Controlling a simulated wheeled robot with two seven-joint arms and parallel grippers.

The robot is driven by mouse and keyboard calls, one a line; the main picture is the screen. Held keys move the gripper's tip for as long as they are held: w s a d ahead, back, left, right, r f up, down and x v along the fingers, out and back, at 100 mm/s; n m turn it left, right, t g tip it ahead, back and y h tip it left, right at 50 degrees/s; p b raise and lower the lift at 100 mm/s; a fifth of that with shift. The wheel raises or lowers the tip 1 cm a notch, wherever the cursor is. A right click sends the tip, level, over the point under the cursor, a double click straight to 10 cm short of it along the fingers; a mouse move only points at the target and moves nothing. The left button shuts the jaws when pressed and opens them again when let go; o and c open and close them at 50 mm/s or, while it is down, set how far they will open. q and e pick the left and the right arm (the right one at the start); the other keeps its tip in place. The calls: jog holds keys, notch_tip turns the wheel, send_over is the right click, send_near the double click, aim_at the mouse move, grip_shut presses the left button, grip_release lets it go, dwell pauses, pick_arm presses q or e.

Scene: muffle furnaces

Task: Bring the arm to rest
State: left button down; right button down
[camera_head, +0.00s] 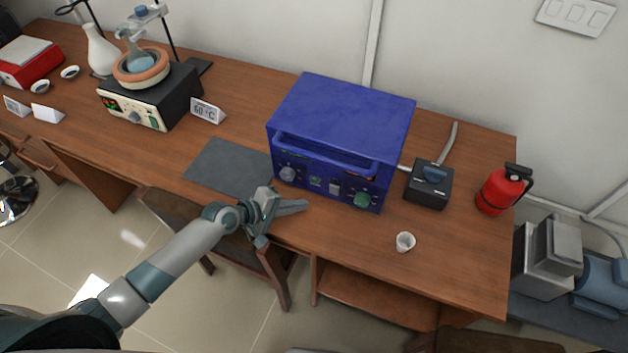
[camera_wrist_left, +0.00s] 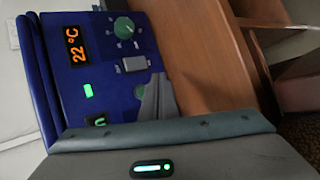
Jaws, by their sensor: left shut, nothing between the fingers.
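My left arm reaches in from the lower left in the head view. Its gripper (camera_head: 292,207) is shut and empty, over the front edge of the bench, just in front of the blue muffle furnace (camera_head: 345,112). In the left wrist view the shut fingers (camera_wrist_left: 157,98) show in front of the furnace's control panel (camera_wrist_left: 90,60), which is turned on its side. The panel reads 22 °C and has a green knob (camera_wrist_left: 124,27) and a lit green indicator. I cannot tell whether the fingers touch the furnace. My right gripper is not in view.
A small white crucible (camera_head: 405,242), a black switch box (camera_head: 429,184) and a red extinguisher (camera_head: 501,190) stand right of the furnace on the wooden bench (camera_head: 350,240). A grey mat (camera_head: 225,168) lies left. A chair (camera_head: 215,232) stands below my arm.

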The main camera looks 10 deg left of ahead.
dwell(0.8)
